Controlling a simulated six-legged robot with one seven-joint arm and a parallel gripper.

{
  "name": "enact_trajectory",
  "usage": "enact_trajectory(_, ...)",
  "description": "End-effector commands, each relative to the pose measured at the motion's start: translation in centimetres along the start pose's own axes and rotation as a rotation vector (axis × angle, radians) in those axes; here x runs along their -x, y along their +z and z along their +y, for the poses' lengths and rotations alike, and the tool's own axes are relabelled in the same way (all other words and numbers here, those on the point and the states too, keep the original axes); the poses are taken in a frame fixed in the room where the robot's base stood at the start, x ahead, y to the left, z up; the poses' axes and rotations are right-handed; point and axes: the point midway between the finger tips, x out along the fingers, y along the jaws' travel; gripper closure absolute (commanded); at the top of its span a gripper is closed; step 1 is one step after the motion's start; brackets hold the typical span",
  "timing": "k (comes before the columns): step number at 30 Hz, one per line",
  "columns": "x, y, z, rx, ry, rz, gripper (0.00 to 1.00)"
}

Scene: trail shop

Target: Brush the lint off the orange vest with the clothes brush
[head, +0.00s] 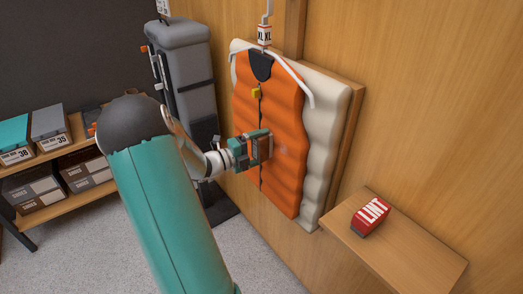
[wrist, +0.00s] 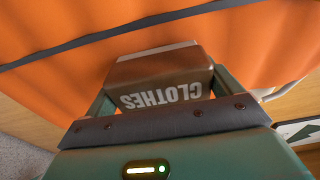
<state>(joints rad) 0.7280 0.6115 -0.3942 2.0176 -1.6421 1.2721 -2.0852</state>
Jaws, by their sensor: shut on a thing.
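The orange vest (head: 278,108) hangs on a white hanger (head: 297,78) against a pale padded board on the wooden wall. A faint pale patch (head: 283,150) shows on its right half, just right of my gripper. My gripper (head: 258,147) is at the vest's lower middle, shut on the brown clothes brush (wrist: 158,72), whose back reads CLOTHES upside down in the wrist view. The brush's far side faces the orange vest (wrist: 60,85) and looks very close to it; I cannot tell whether its bristles touch. The gripper hides part of the vest's zip in the head view.
A red block (head: 370,217) with white lettering stands on a small wooden shelf (head: 415,246) at the lower right. A tall grey pack (head: 185,75) stands left of the vest. Shoe boxes (head: 48,122) fill a rack at the left. Carpet is clear below.

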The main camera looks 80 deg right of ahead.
Motion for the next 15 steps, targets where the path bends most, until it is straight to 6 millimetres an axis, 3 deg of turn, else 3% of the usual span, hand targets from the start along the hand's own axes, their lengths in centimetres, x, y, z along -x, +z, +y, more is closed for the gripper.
enact_trajectory(8,-0.2,-0.1,-1.4,-0.001,-0.001,0.001,0.28)
enact_trajectory(15,-0.3,-2.0,-1.3,0.001,0.000,0.003,0.28)
